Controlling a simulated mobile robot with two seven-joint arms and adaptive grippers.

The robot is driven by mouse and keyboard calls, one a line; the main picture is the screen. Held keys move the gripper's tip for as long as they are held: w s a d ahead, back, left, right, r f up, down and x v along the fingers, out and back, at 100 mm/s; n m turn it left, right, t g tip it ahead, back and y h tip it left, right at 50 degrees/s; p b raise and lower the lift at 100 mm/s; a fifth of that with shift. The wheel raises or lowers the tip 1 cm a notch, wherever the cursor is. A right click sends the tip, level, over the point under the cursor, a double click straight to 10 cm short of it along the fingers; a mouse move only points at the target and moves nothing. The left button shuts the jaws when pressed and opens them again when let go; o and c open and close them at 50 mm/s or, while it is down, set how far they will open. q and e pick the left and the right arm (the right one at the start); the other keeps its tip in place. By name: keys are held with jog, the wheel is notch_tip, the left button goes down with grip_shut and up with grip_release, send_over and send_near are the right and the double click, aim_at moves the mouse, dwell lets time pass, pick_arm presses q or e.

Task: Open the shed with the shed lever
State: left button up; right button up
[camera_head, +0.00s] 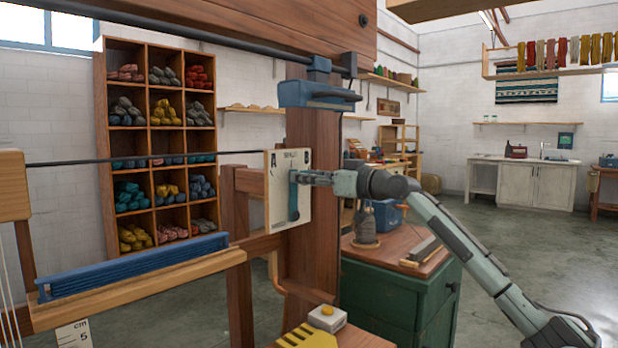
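The shed lever (293,203) is a dark teal-blue handle on a pale plate (274,212) fixed to the loom's wooden upright. The plate carries an "A" at its upper left and small lettering along the top. The lever stands about vertical. My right gripper (297,177) reaches in from the right with its fingertips at the lever's upper end. The fingers hide that end, and I cannot tell whether they are closed on it. The loom's blue slatted bar (135,267) lies across the wooden beam at the left. My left gripper is out of view.
The loom's thick upright (314,140) stands just behind the plate. A green cabinet (395,300) with a dark cone and a blue box on top is below my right arm. A wool shelf (145,90) stands at the back left. The floor on the right is clear.

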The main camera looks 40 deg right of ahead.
grip_shut()
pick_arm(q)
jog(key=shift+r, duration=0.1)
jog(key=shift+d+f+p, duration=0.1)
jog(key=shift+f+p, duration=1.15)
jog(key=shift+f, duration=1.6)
pick_arm(e)
jog(key=shift+w+d+f+m, duration=0.1)
jog(key=shift+d+f+m, duration=0.15)
jog(key=shift+d+m, duration=0.65)
jog(key=shift+w+d+f+m, duration=0.1)
jog(key=shift+d+f+m, duration=0.1)
jog(key=shift+d+m, duration=0.75)
jog(key=shift+w+d+f+m, duration=0.1)
jog(key=shift+d+f+m, duration=0.15)
jog(key=shift+d+m, duration=0.65)
jog(key=shift+a+m, duration=0.25)
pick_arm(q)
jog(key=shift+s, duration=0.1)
pick_arm(e)
jog(key=shift+o, duration=2.1)
grip_release()
jog(key=shift+s, duration=0.1)
